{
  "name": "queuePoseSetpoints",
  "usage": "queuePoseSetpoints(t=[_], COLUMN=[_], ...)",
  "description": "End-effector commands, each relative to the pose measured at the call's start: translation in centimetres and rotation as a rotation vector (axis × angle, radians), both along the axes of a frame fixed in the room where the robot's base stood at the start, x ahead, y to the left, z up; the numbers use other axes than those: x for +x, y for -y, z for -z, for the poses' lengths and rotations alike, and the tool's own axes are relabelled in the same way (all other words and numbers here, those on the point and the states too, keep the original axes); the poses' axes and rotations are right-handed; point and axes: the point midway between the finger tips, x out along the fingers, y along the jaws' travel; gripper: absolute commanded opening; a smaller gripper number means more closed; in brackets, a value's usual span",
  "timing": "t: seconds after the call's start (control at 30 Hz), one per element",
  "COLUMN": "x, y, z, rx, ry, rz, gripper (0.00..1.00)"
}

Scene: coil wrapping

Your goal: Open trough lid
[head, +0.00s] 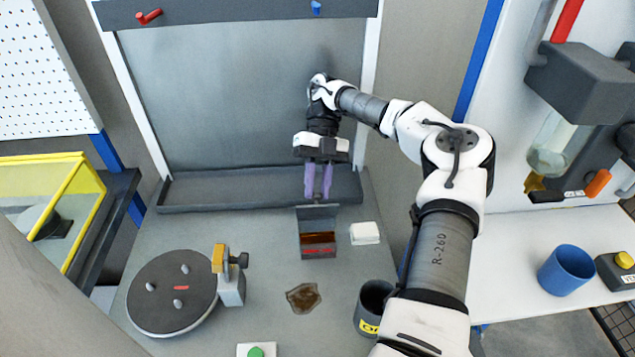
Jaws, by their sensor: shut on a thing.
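The trough (317,252) is a small dark grey box with a red marking on its front, standing on the grey worktop. Amber-brown contents show inside it. Its grey lid (317,215) is raised at the back edge, roughly upright. My gripper (318,194) is above and behind the trough, pointing down, with its purple fingers at the lid's upper edge. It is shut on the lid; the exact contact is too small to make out.
A white block (364,233) sits just right of the trough. A brown patch (303,297) lies in front. A round dark turntable (172,292) with pegs and a clamp post (231,288) stand left. A dark cup (373,307) stands near my arm.

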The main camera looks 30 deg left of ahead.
Motion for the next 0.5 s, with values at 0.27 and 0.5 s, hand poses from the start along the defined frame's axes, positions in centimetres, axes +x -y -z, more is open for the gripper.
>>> queuePoseSetpoints(t=[0.27,0.5], x=[-0.16,-0.07], y=[0.02,0.01], z=[0.22,0.10], rx=[-0.003,-0.002], ry=[-0.004,-0.002], rz=[-0.003,-0.002], gripper=[0.30,0.45])
